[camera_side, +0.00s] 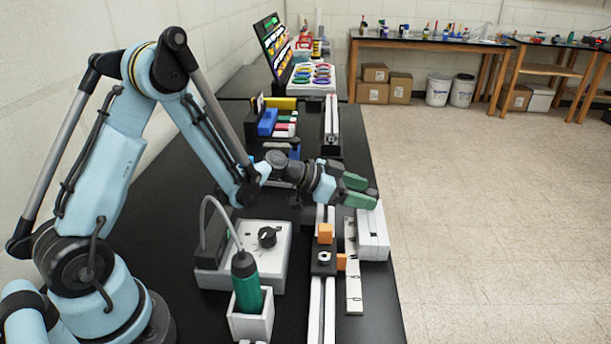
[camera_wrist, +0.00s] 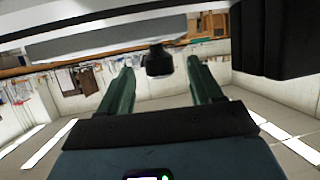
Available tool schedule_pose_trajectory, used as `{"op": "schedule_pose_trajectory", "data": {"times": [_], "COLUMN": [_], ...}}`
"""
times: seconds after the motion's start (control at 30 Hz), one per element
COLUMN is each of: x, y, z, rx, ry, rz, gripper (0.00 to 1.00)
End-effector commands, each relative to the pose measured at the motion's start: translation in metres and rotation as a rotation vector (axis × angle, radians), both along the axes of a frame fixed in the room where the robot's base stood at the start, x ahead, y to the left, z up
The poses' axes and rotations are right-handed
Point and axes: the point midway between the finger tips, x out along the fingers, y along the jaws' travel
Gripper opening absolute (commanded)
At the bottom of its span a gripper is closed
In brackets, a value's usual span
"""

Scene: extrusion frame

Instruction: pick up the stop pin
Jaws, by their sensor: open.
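My gripper (camera_side: 358,190) is open, its two green fingers pointing right, over the bench's right edge near a white block (camera_side: 373,235). In the wrist view the fingers (camera_wrist: 157,85) stand apart with no object gripped. A short dark knob-like piece (camera_wrist: 158,62) shows between and beyond them, against a grey and white bar (camera_wrist: 110,40). It may be the stop pin, but I cannot tell for sure. I cannot make out the stop pin in the side view, where my gripper covers part of the block's far end.
A white rail (camera_side: 322,300) carries a dark carriage (camera_side: 323,262) with orange blocks (camera_side: 325,233). A marked white strip (camera_side: 352,280) lies beside it. A grey box with a knob (camera_side: 267,238) and a green-handled tool in a white holder (camera_side: 247,300) stand left. The floor right of the bench is clear.

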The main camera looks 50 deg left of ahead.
Motion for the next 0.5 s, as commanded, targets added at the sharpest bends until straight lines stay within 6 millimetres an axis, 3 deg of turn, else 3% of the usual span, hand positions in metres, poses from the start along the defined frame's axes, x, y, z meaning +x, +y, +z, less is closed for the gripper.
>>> {"op": "schedule_pose_trajectory", "data": {"times": [0.2,0.5], "x": [0.02,0.022], "y": [-0.015,-0.016], "z": [-0.009,-0.01], "rx": [-0.001,0.0], "ry": [0.0,0.0], "rz": [-0.002,0.001], "gripper": [0.65,0.62]}}
